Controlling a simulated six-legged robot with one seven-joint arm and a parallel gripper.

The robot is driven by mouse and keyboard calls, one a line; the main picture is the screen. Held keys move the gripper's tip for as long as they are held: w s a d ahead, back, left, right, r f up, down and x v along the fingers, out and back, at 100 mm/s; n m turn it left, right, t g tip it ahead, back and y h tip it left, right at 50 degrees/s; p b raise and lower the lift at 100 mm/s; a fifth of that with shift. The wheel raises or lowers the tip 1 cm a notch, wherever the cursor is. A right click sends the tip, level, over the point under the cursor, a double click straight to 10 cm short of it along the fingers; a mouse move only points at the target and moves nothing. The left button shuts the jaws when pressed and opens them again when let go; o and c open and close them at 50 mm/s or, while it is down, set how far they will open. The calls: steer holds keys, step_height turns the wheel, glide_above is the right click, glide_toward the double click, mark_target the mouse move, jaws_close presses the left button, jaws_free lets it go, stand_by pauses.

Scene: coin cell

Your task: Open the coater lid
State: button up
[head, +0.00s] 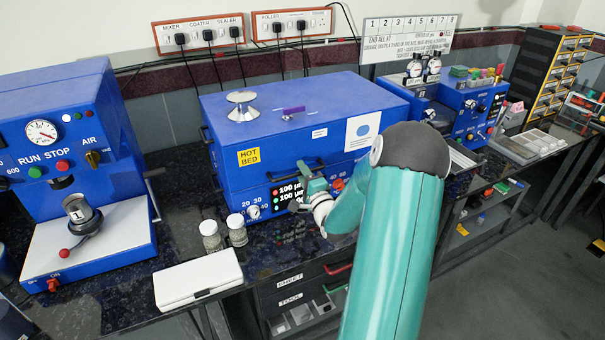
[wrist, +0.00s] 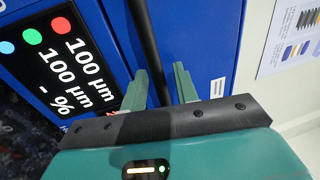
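The coater (head: 290,140) is a big blue box in the middle of the head view, with a "HOT BED" label on its front. Its lid (head: 345,95) lies flat and looks closed. My gripper (head: 312,182) is at the coater's front, beside the display (head: 287,194). In the wrist view my gripper (wrist: 165,80) has its two green fingers apart. A black handle bar (wrist: 143,35) runs down into the space between them. I cannot tell whether either finger touches it. My arm hides part of the coater's right front.
A metal weight (head: 241,104) and a purple object (head: 292,112) rest on the lid. Two small jars (head: 237,230) and a white case (head: 197,279) stand in front. A blue press (head: 62,150) is at left; another blue machine (head: 462,108) is at right.

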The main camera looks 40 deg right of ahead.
jaws_close()
